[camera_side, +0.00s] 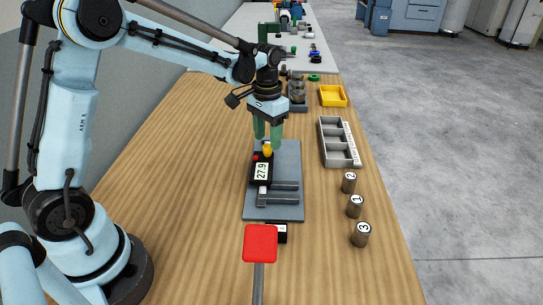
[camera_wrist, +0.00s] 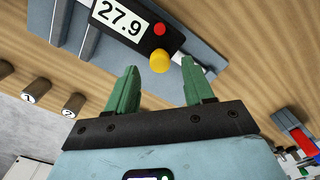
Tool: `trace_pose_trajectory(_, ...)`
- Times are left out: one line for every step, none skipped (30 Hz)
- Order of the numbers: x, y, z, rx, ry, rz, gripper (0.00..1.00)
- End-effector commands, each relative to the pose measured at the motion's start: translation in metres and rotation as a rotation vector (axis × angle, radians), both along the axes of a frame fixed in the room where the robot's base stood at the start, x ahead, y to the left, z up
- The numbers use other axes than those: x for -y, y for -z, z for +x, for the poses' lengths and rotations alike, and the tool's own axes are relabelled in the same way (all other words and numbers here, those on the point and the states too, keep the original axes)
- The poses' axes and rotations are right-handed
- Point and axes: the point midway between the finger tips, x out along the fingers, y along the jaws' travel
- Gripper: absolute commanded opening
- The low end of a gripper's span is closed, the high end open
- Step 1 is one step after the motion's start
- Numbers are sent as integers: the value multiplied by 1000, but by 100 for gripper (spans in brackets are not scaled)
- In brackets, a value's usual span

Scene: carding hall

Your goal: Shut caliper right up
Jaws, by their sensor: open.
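The caliper (camera_side: 261,170) lies on a grey plate (camera_side: 289,155) on the wooden bench. Its black slider display reads 27.9, with a red button and a yellow knob (camera_side: 267,149) at the slider's far end. Its two grey jaws (camera_side: 286,186) stick out to the right with a gap between them. My gripper (camera_side: 267,139) is open, green fingers pointing down at the yellow knob. In the wrist view the knob (camera_wrist: 159,62) shows between and just beyond the fingertips (camera_wrist: 160,64); neither finger visibly touches it.
Weights marked 2 (camera_side: 349,183), 1 (camera_side: 355,206) and 3 (camera_side: 360,234) stand at right. A grey compartment tray (camera_side: 322,140) and yellow tray (camera_side: 333,96) lie beyond. A red square paddle (camera_side: 260,243) on a stalk stands in front, partly hiding a small black box (camera_side: 283,233). Left bench is clear.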

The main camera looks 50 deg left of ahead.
Motion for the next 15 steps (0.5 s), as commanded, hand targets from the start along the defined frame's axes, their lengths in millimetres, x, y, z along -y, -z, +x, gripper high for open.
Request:
trace_pose_trajectory(0, 7, 0, 0, 0, 0, 52)
trace_pose_trajectory(0, 11, 0, 0, 0, 0, 52)
trace_pose_trajectory(0, 16, 0, 0, 0, 0, 52)
trace_pose_trajectory(0, 19, 0, 0, 0, 0, 52)
trace_pose_trajectory(0, 21, 0, 0, 0, 0, 52)
trace_pose_trajectory(0, 24, 0, 0, 0, 0, 52)
trace_pose_trajectory(0, 26, 0, 0, 0, 0, 52)
trace_pose_trajectory(0, 27, 0, 0, 0, 0, 52)
trace_pose_trajectory(0, 28, 0, 1, 0, 0, 52)
trace_pose_trajectory(0, 29, 0, 1, 0, 0, 52)
trace_pose_trajectory(0, 30, 0, 1, 0, 0, 52)
trace_pose_trajectory(0, 30, 0, 1, 0, 0, 52)
trace_pose_trajectory(0, 30, 0, 1, 0, 0, 52)
trace_pose_trajectory(0, 30, 0, 0, 0, 0, 52)
trace_pose_trajectory(0, 30, 0, 0, 0, 0, 52)
